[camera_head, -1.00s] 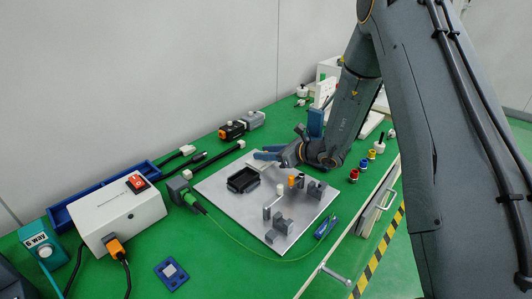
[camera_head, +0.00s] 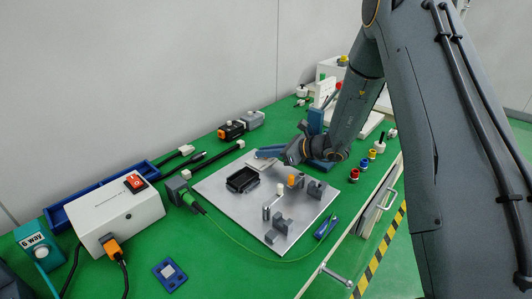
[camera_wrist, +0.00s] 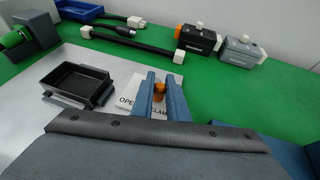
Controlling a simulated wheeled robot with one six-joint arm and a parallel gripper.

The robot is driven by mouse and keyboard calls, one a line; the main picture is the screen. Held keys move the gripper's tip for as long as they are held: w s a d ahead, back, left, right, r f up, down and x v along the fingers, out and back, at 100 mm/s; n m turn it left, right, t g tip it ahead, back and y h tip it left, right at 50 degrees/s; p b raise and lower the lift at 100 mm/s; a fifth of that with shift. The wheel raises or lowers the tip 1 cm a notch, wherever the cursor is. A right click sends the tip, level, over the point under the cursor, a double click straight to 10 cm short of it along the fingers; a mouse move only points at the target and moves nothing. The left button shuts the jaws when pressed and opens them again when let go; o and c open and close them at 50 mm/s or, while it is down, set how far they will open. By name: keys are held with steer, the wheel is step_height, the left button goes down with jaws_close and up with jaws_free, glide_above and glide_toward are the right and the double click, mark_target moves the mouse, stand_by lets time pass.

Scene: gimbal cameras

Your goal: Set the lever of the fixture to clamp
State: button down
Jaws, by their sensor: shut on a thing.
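The fixture is a light grey plate (camera_head: 225,205) with a black open tray (camera_head: 243,180), which also shows at the left in the wrist view (camera_wrist: 78,83). A white label (camera_wrist: 128,106) reading "OPEN" and "CLAMP" lies beyond the tray; my fingers partly cover it. The lever's orange knob (camera_wrist: 159,91) shows between my two blue fingers. My gripper (camera_wrist: 160,82) is shut on this knob, over the label. In the head view my gripper (camera_head: 266,151) is at the plate's far edge. The lever's arm is hidden, so its exact setting cannot be told.
Grey blocks (camera_head: 280,224) and an orange-topped post (camera_head: 292,181) stand on the plate's near right part. A black cable (camera_head: 215,160) and two small boxed devices (camera_head: 232,130) lie behind it. A white power box (camera_head: 115,215) stands left.

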steer(key=c, duration=1.7)
jaws_free()
steer(key=shift+c, duration=0.2)
steer(key=b+v, duration=0.1)
steer(key=v, duration=0.7)
